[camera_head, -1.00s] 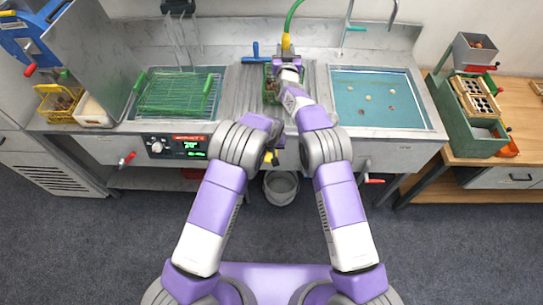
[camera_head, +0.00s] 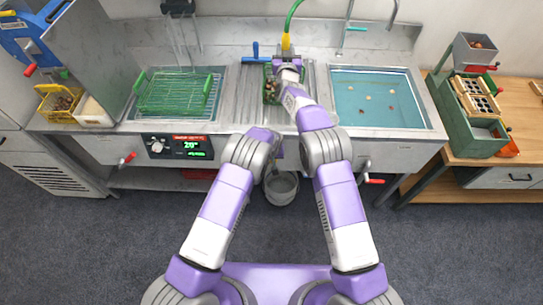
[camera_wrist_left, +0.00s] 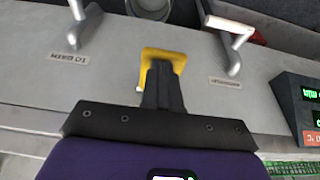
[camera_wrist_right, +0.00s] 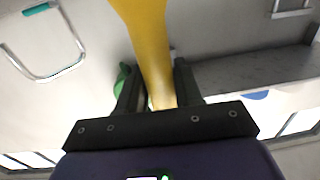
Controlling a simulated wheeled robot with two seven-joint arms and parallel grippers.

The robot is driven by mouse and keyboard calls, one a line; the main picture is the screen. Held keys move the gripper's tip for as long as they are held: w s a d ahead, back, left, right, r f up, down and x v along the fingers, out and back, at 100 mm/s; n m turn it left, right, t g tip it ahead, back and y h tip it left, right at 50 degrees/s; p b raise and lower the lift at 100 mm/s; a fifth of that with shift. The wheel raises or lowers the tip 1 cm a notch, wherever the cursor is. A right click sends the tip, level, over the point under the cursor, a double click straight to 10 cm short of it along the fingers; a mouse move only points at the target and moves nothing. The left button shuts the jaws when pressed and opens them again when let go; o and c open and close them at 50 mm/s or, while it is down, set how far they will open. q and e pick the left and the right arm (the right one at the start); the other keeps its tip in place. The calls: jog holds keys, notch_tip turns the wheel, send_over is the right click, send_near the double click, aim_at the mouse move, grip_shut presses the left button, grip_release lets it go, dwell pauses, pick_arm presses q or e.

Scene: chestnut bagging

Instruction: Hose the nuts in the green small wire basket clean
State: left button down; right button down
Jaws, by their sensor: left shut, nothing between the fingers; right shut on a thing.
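The green small wire basket (camera_head: 265,97) holds brown nuts (camera_head: 270,86) and stands on the ribbed metal drainer between the two basins. My right gripper (camera_head: 287,64) is just beyond and right of it, its arm partly covering the basket. It is shut on the yellow nozzle (camera_head: 286,42) of the green hose (camera_head: 292,17). The nozzle also fills the jaws in the right wrist view (camera_wrist_right: 150,50). I see no water jet.
A green rack (camera_head: 178,92) sits over the left basin. The right basin (camera_head: 425,122) holds water with several floating nuts. A blue-handled tool (camera_head: 255,52) lies behind the basket. A yellow basket (camera_head: 60,101) stands far left, a bucket (camera_head: 281,187) on the floor below.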

pick_arm(q)
jog(key=shift+s+f, duration=0.35)
jog(key=shift+f, duration=0.55)
jog(key=shift+s+f, duration=0.3)
jog(key=shift+f, duration=0.55)
jog(key=shift+s+r, duration=0.1)
jog(key=s+r, duration=0.7)
jog(key=r, duration=0.4)
jog(key=shift+s+r, duration=0.15)
jog(key=shift+s, duration=0.25)
